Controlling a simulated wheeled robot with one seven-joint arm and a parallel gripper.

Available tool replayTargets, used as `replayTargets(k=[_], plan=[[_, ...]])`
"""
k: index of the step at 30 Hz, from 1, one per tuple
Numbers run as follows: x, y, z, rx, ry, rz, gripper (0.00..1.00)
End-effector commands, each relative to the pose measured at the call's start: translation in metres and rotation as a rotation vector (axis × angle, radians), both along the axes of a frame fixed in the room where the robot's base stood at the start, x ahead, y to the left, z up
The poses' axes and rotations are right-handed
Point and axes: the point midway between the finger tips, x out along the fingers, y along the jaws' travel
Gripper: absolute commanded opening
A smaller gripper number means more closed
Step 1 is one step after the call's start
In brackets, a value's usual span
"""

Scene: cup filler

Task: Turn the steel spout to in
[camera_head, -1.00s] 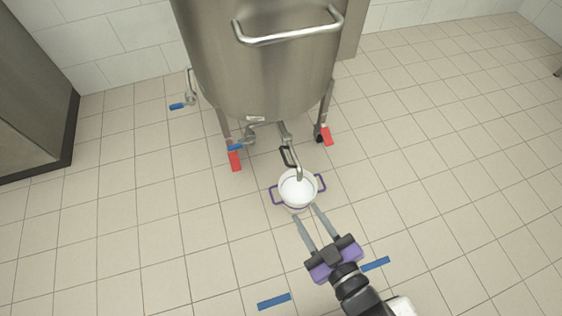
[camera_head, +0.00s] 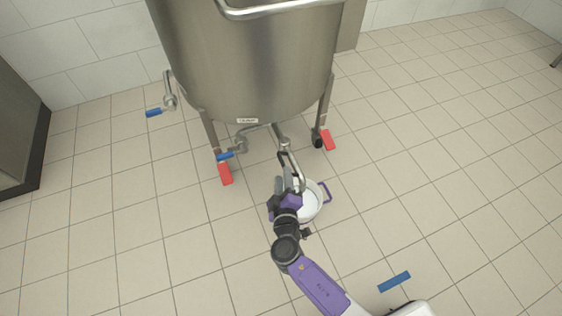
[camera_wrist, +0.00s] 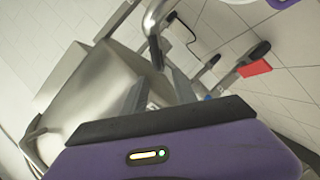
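The steel spout (camera_head: 297,171) runs out from under the tank and bends down over the white pot (camera_head: 314,207). My gripper (camera_head: 284,180) is just left of the spout and pot in the head view. In the wrist view my gripper (camera_wrist: 160,80) has its fingers apart. I cannot tell whether they touch the spout. My wrist hides part of the pot.
The large steel tank (camera_head: 250,70) stands behind on legs with red pedals (camera_head: 225,173). Blue-handled valves (camera_head: 153,112) stick out at its left and underside. A blue floor mark (camera_head: 394,281) lies at lower right. The tiled floor to the right is clear.

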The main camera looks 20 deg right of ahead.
Motion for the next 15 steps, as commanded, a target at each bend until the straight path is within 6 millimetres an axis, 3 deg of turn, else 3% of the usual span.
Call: replayTargets(k=[9, 15], plan=[[0.045, -0.016, -0.012, 0.001, 0.0, 0.0, 0.34], [0.062, -0.022, -0.016, 0.002, 0.001, 0.001, 0.34]])
